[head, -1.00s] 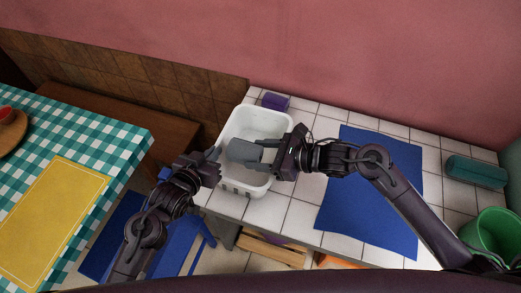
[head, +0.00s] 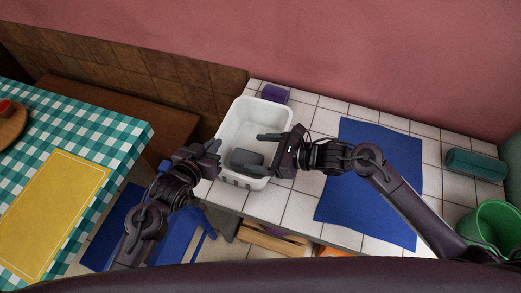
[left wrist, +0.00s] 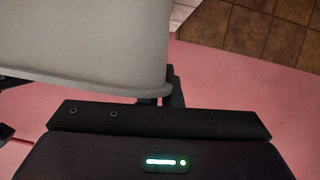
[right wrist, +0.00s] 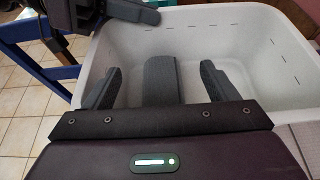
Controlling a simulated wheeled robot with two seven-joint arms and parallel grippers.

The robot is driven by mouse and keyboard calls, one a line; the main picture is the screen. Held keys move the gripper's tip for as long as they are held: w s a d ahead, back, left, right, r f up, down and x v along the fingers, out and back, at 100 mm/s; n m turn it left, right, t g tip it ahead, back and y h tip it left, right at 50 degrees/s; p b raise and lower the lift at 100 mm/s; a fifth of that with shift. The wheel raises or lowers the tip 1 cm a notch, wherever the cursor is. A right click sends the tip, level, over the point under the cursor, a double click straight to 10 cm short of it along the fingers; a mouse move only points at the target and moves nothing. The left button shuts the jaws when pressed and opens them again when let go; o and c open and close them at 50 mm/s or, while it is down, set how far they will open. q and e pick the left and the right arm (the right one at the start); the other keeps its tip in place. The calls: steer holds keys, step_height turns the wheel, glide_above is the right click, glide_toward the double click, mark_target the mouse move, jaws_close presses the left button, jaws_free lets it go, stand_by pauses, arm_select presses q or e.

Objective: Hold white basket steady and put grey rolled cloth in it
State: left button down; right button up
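The white basket (head: 232,130) stands on the tiled counter, and its wall fills the upper left of the left wrist view (left wrist: 85,40). The grey rolled cloth (head: 246,158) lies inside the basket, toward its near end. In the right wrist view the cloth (right wrist: 162,80) shows between my right fingers with gaps on both sides. My right gripper (head: 264,154) is open over the basket, reaching in from the right. My left gripper (head: 214,158) is at the basket's near left side, its fingers close together on the basket's wall, partly hidden by it.
A purple block (head: 275,93) sits behind the basket. A blue cloth (head: 370,185) covers the counter to the right, with a teal case (head: 475,164) and a green bucket (head: 494,228) beyond. A checkered table (head: 85,125) stands at the left, across a gap.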

steer(key=v, duration=1.2)
steer(key=shift+w+r, duration=0.1)
arm_select(q)
steer(key=c, duration=1.5)
jaws_free()
steer(key=shift+c, duration=0.2)
